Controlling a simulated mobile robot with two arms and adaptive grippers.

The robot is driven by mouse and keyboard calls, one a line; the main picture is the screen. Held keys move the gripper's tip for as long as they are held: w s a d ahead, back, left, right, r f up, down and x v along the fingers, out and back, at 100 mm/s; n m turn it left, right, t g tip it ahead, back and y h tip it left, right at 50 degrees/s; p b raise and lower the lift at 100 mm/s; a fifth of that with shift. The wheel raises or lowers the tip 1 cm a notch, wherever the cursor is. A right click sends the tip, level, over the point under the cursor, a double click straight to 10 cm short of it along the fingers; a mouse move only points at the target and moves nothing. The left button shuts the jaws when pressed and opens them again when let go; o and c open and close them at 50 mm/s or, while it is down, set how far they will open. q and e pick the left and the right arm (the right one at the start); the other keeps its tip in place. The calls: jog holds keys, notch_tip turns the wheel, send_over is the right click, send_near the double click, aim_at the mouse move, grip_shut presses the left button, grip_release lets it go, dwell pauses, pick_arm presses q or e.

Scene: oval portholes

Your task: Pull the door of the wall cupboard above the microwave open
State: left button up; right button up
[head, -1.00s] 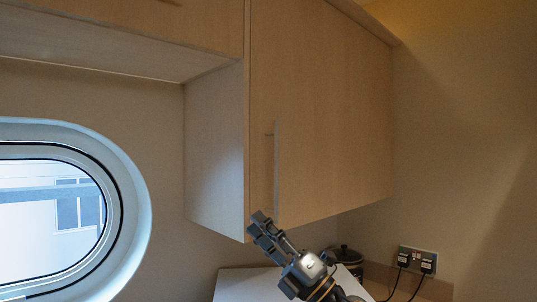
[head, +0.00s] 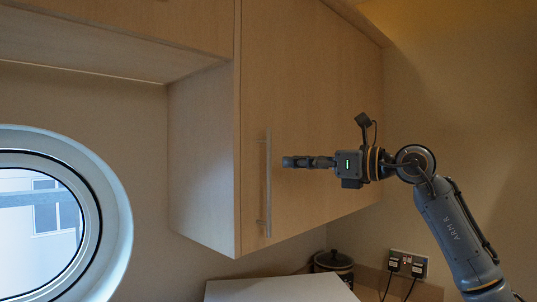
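The wall cupboard's wooden door (head: 320,100) is shut flush, with a long vertical metal bar handle (head: 268,190) near its left edge. My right gripper (head: 286,162) is in front of the door, its fingers pointing left at the handle. The fingertips sit just right of the bar at about its upper-middle height, with a small gap in the picture. The fingers are seen edge-on, so their opening is hidden. A white flat-topped box (head: 280,291), perhaps the microwave, shows below the cupboard. My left gripper is out of view.
A dark lidded pot (head: 334,262) stands behind the white box. A wall socket with two plugs (head: 408,264) is at the lower right. An oval porthole (head: 122,215) is at the left. Another cupboard (head: 130,15) overhangs at the upper left. Space left of the handle is free.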

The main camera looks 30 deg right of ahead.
aim_at(269, 161)
jog(key=shift+p+x, duration=1.4)
jog(key=shift+x, duration=2.65)
jog(key=shift+c, duration=0.4)
grip_shut()
